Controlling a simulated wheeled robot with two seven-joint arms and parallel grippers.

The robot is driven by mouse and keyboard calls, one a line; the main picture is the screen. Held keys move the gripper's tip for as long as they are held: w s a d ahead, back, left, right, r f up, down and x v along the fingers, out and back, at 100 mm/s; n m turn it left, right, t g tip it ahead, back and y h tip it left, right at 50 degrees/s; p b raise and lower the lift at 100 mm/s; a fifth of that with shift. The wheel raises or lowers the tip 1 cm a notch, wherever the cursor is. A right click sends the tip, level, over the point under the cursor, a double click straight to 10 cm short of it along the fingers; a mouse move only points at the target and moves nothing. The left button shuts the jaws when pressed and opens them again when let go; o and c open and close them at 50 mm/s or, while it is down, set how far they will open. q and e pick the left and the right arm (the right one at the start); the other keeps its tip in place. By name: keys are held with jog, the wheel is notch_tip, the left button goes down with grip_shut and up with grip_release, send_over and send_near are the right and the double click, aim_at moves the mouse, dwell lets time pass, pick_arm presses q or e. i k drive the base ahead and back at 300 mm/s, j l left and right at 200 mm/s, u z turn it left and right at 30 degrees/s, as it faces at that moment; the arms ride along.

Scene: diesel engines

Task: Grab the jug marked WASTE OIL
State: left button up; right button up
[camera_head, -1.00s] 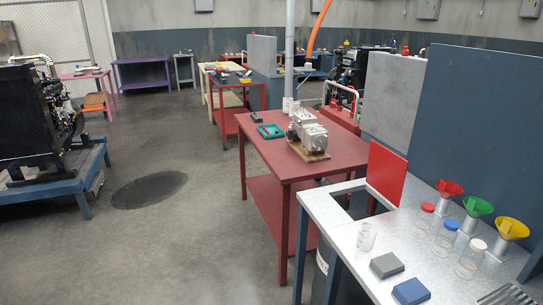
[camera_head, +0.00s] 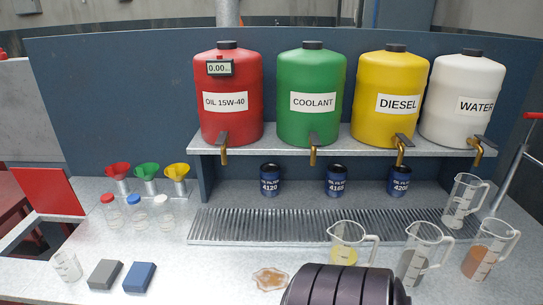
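No jug with a readable WASTE OIL mark shows. Several clear handled jugs stand upright on the right of the bench. One jug (camera_head: 345,252) holds yellowish liquid, one (camera_head: 411,266) greyish liquid, and one (camera_head: 479,263) orange-brown liquid. Another jug (camera_head: 459,211) stands behind them at the right end of the slatted drain grate, with a little pale content. Any small marks on the jugs are too small to read. Neither of my grippers is in view.
A shelf (camera_head: 340,140) bears red OIL 15W-40 (camera_head: 230,125), green COOLANT (camera_head: 310,125), yellow DIESEL (camera_head: 385,130) and white WATER (camera_head: 455,128) tanks with taps. Oil filters stand below. An amber puddle (camera_head: 270,279) lies on the bench. Funnels (camera_head: 147,170) and lidded jars stand left.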

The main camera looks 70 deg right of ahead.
aim_at(424, 239)
jog(key=z, duration=2.3)
